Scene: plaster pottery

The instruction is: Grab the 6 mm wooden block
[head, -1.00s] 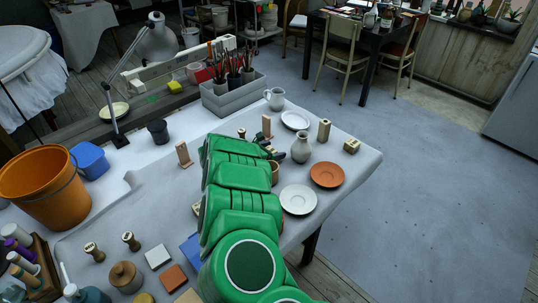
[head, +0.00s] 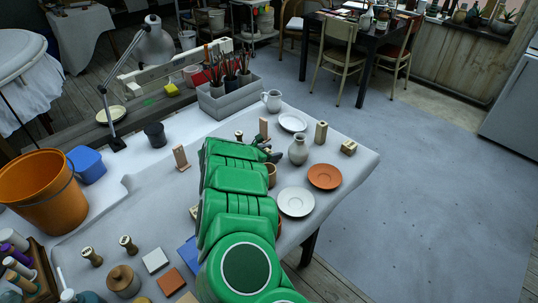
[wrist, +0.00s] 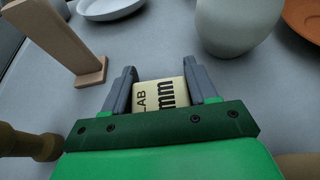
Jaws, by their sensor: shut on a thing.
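A pale wooden block (wrist: 160,96) with dark lettering sits between the fingers of my gripper (wrist: 160,78) in the wrist view. The lettering reads "LAB" and "mm"; the number is not visible, so I cannot tell its size from here. My gripper is shut on this block, one grey finger on each side. In the head view my gripper (head: 272,153) is over the far part of the worktable, left of the grey vase (head: 298,151). The green arm hides the held block there.
An upright wooden piece on a flat foot (wrist: 62,45) stands left of the fingers. The grey vase is close ahead on the right.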

